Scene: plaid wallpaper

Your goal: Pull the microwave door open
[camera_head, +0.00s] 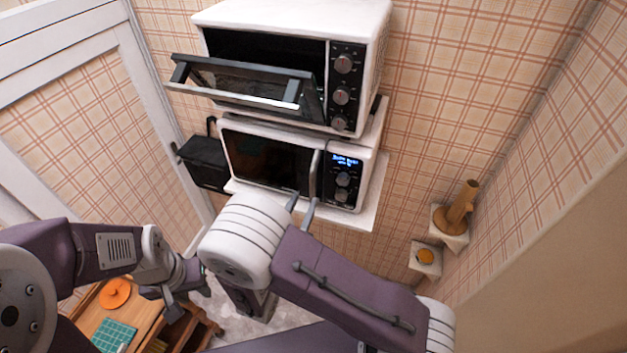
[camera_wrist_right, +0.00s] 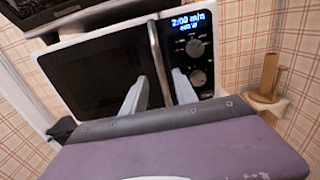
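The white microwave (camera_head: 300,165) with a dark door sits on a wall shelf, below an oven. Its door looks shut. It also shows in the right wrist view (camera_wrist_right: 105,75), with its upright pale handle (camera_wrist_right: 160,62) between the dark window and the lit control panel. My right gripper (camera_head: 301,207) is in front of the microwave, below the handle (camera_head: 315,172) in the head view. In the right wrist view its fingers (camera_wrist_right: 159,92) are apart, one each side of the handle's line; contact is not clear. My left gripper (camera_head: 164,299) is low at the left, away from the microwave; its finger opening is unclear.
The oven (camera_head: 355,22) above has its glass door (camera_head: 245,85) hanging open over the microwave. A black box (camera_head: 205,160) is on the wall to the left. Small shelves hold a wooden object (camera_head: 461,207) and an orange item (camera_head: 425,257) at right. A wooden cart (camera_head: 140,318) stands below left.

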